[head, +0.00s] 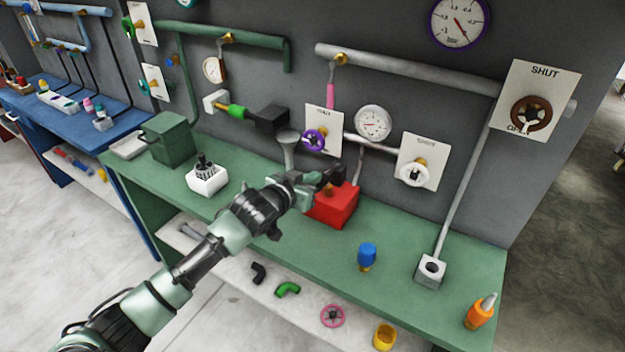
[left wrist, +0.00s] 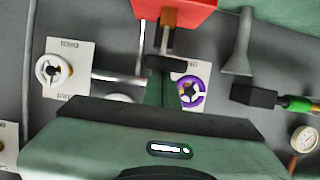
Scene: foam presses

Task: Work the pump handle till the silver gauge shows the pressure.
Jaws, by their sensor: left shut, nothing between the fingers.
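The red pump box (head: 335,204) stands on the green bench; it also shows at the top of the left wrist view (left wrist: 150,8). A brown collar (left wrist: 168,17) and a short grey rod join it to a black crossbar handle (left wrist: 165,62). My left gripper (head: 312,184) is shut and empty right at this handle; I cannot tell whether they touch. Its fingers (left wrist: 163,84) point at the bar in the left wrist view. The silver gauge (head: 373,123) hangs on the wall behind the pump. Its reddish needle is too small to read. My right gripper is out of view.
A purple valve wheel (head: 314,140) and a white valve wheel (head: 413,174) are on wall plates near the gauge. A blue-topped piece (head: 367,256) and an orange bottle (head: 480,311) stand on the bench, right. A white box (head: 207,179) stands left. The front right bench has free room.

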